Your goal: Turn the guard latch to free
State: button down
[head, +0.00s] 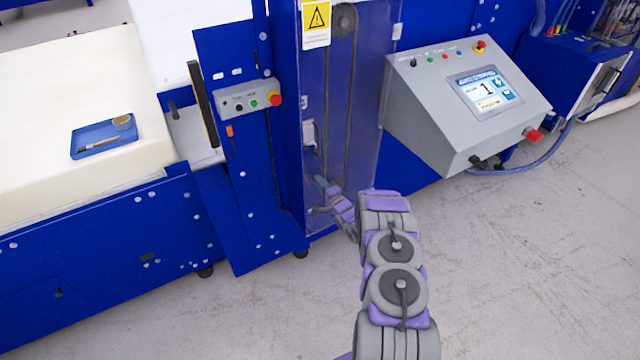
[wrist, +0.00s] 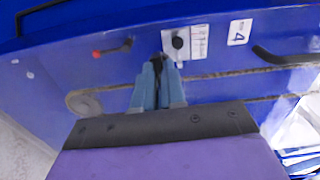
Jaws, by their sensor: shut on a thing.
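My gripper (wrist: 160,64) shows in the wrist view with its two blue-grey fingers drawn together at the clear guard panel (wrist: 130,80). The fingertips are at the lower edge of a white plate with scale marks (wrist: 199,42). A black knob with a short stem (wrist: 178,42) is on this plate, and the stem runs down to the fingertips, which partly hide it. A dark lever with a red end (wrist: 112,48) is on the panel to the left, apart from the fingers. I cannot tell which part is the guard latch. In the head view my gripper (head: 322,183) is low at the panel.
A curved black handle (wrist: 280,58) and a label marked 4 (wrist: 240,31) are right of the plate. In the head view a grey control console (head: 440,100) juts out right of the panel. A button box (head: 247,98) is left. The floor in front is clear.

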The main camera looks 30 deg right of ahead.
jog(key=shift+s+d+m, duration=0.1)
jog(key=shift+d+m, duration=0.1)
jog(key=shift+m, duration=0.1)
jog(key=c, duration=1.2)
grip_release()
jog(key=shift+d+f, duration=0.15)
jog(key=s+p, duration=0.2)
jog(key=s, duration=1.5)
jog(key=shift+d, duration=0.35)
jog(key=shift+s, duration=0.1)
